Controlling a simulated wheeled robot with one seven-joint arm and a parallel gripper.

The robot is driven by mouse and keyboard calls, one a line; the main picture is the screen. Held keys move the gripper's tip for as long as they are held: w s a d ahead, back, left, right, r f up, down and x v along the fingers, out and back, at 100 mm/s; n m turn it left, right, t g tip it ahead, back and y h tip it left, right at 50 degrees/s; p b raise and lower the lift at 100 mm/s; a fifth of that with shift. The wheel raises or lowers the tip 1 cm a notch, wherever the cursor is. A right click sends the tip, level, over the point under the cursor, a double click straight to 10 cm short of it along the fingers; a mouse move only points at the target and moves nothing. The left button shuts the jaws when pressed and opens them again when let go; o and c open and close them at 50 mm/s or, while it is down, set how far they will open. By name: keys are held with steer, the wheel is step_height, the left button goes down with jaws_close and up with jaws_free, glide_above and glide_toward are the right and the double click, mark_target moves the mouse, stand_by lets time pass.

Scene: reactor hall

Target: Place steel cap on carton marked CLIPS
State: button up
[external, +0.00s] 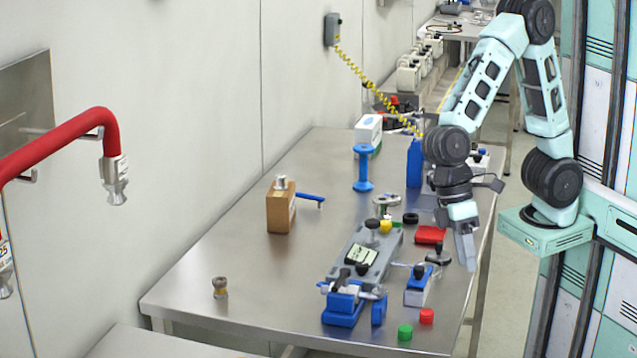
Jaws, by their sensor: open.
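A brown carton (280,212) stands upright on the steel table, left of the middle. A small silvery piece (280,183) sits on its top and looks like a steel cap. A white carton (368,131) stands farther back. No lettering is readable on either carton, so I cannot tell which is marked CLIPS. My gripper (466,262) points down over the table's right side, apart from both cartons. It is open, with no object visible in it. A dark-knobbed disc (438,255) is just left of its fingers, and the exact gap cannot be told.
A grey fixture plate (372,250) and blue clamp (343,308) crowd the front middle. A blue bottle (414,163), blue spool (363,168), red block (430,235), green cap (405,332) and brass fitting (220,287) stand around. The table's left front is mostly clear.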

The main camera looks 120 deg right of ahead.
steer(key=s+a+n+h, duration=0.1)
steer(key=s+a+n, duration=0.2)
steer(key=s+n, duration=0.3)
steer(key=s+a+f+n+h, duration=0.1)
steer(key=s+n, duration=0.5)
steer(key=s, duration=0.6)
steer(key=shift+a+t+h, duration=0.3)
steer(key=shift+a+h, duration=0.4)
steer(key=shift+a, duration=0.2)
